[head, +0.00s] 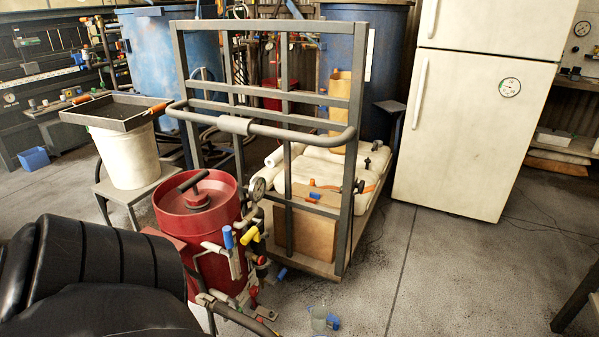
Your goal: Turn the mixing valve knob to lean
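The red blast pot (178,222) stands in the lower left middle, with a T-shaped handle (193,181) on its lid. Piping on its right side carries a pressure gauge (257,189), a blue-handled valve (228,237) and a yellow-handled valve (250,236). Small red parts (254,298) sit low on this piping. I cannot tell which part is the mixing valve knob, nor read any lean marking. A large black ribbed shape, probably my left arm, fills the lower left corner and covers part of the pot's surroundings. Neither gripper shows.
A grey cart (349,200) with an upright frame stands just behind the pot, loaded with white sacks (325,168). A white bucket (130,157) under a dark tray stands left. A clear cup (318,319) is on the floor. A white refrigerator (470,140) stands right; floor before it is free.

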